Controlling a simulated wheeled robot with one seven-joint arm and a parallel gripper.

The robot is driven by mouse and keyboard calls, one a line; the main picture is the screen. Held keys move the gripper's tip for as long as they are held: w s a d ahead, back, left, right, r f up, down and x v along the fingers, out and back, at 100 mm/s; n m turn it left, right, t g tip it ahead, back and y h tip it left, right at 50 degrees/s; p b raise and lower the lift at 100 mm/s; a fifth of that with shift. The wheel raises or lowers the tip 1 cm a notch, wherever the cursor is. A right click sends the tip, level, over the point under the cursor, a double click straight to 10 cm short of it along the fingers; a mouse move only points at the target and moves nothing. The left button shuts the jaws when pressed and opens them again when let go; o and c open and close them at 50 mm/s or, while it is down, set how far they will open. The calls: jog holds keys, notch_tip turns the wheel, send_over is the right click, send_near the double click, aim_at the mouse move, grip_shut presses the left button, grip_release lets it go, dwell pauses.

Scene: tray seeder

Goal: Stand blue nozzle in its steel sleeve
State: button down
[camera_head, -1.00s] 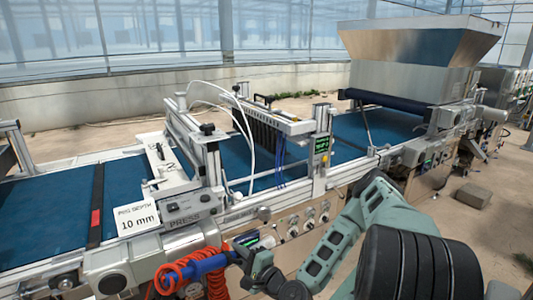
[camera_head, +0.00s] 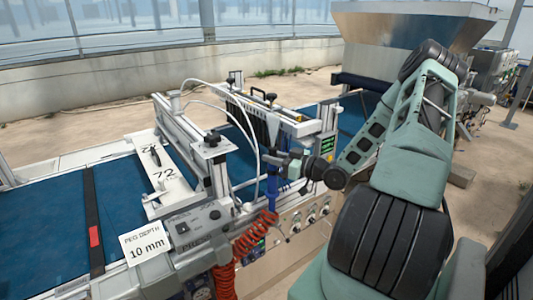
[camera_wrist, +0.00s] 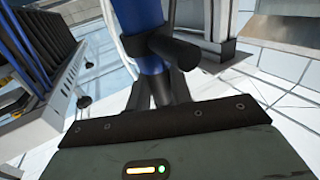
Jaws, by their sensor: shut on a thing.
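The blue nozzle (camera_head: 272,187) hangs roughly upright from my gripper (camera_head: 276,165), beside the near rail of the seeder, right of the press box. In the wrist view the blue nozzle (camera_wrist: 138,14) runs up from between the dark fingers of my gripper (camera_wrist: 158,88), which are shut on it. A black stub juts from it to the right. An orange coiled hose (camera_head: 240,252) hangs below the nozzle. I cannot make out the steel sleeve in either view.
The press box (camera_head: 197,226) and the "10 mm" card (camera_head: 145,243) stand to the left. The dibber row (camera_head: 247,117) and a small green display (camera_head: 327,147) are close by. A steel hopper (camera_head: 400,32) stands at the back right.

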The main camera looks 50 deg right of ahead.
aim_at(274, 183)
jog(key=shift+f+b, duration=3.4)
jog(key=shift+f, duration=1.1)
jog(key=shift+f+b, duration=0.5)
jog(key=shift+f, duration=0.1)
jog(key=c, duration=1.2)
grip_release()
jog(key=shift+o, duration=0.2)
jog(key=shift+s+d, duration=0.1)
jog(key=shift+s, duration=0.05)
jog(key=b+v, duration=0.2)
jog(key=v, duration=1.5)
jog(key=shift+b, duration=0.35)
jog(key=shift+s+r, duration=0.1)
